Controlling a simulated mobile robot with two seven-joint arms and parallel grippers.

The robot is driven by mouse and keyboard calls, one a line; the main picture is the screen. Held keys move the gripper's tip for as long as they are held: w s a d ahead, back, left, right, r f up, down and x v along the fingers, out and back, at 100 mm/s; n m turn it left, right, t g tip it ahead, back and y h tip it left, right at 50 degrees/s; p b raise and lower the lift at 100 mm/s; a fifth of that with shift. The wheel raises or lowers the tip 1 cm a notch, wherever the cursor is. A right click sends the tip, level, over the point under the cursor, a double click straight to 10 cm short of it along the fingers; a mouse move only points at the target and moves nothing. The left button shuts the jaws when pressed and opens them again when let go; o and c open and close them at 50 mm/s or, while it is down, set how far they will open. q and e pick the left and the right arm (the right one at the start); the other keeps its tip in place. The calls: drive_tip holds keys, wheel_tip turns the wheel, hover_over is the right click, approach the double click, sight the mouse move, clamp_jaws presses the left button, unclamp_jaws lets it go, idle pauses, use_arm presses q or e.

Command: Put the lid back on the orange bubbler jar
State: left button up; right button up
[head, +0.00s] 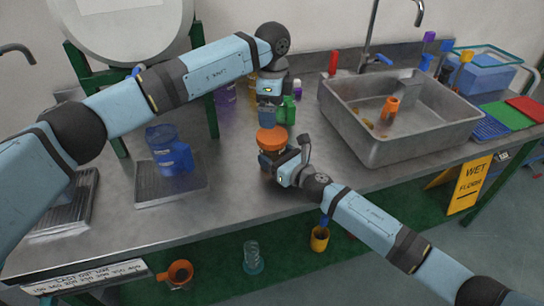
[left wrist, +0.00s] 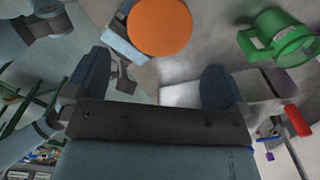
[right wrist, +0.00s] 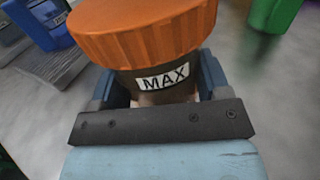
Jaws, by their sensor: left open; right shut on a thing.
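The orange lid (head: 271,136) sits level on top of the bubbler jar, a dark body with a MAX label (right wrist: 165,77). In the right wrist view the lid (right wrist: 140,30) covers the jar's mouth; I cannot tell how tightly it is seated. My right gripper (head: 279,163) is shut around the jar body below the lid. Whether the jar touches the counter is unclear. My left gripper (head: 269,112) is open and empty just above and behind the lid. In the left wrist view the lid (left wrist: 160,26) lies beyond the open fingers, apart from them.
A green container (head: 287,110) stands close behind the jar. A blue container (head: 166,150) stands on a drain tray (head: 190,194) to the left. The steel sink (head: 440,130) is to the right. The counter's front edge is close to the jar. Bare counter (head: 235,160) lies left of it.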

sight(272, 134)
use_arm(q)
drive_tip(key=shift+n, duration=0.8)
drive_tip(key=shift+f, duration=4)
